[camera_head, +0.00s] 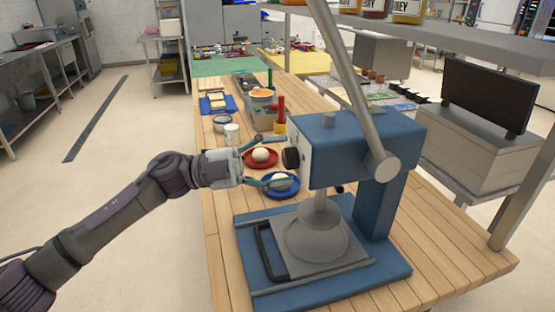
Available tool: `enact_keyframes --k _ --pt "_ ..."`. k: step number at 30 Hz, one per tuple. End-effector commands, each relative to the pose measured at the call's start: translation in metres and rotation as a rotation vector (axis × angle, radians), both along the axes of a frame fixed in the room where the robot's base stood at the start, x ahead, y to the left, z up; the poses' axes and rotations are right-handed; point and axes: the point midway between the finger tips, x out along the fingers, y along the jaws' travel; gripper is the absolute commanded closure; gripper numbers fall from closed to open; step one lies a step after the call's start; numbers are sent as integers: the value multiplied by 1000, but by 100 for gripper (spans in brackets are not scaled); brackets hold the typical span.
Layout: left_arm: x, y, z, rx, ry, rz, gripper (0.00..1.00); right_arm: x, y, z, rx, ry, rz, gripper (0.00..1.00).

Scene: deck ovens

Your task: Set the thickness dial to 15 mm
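A blue press machine (345,138) stands on the wooden table. A black round dial (291,158) sticks out of the left side of its head. Any numbers or pointer on the dial are too small to read. My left gripper (277,160) comes in from the left and is open, its two fingers apart and pointing at the dial. The dial lies near the fingertips, about between them in the picture; I cannot tell whether they touch it. My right gripper is not in view.
A red plate (247,160) and a blue plate (270,191), each with a pale dough ball, lie below and behind the gripper. A long grey lever (345,65) rises from the press. A white cup (231,134) and containers stand farther back. The floor at left is clear.

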Motion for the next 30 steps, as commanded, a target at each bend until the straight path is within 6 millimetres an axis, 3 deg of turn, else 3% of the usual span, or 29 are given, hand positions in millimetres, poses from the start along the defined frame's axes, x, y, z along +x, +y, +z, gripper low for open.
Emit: enact_keyframes --k 7,11,24,30 --pt "0 1 0 0 -1 2 35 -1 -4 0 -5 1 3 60" --pt "1 12 -2 0 0 2 35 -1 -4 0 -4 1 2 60" --pt "4 97 -19 0 2 3 35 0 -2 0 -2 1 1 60" --pt "4 116 -22 -1 0 0 35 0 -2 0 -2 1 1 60"
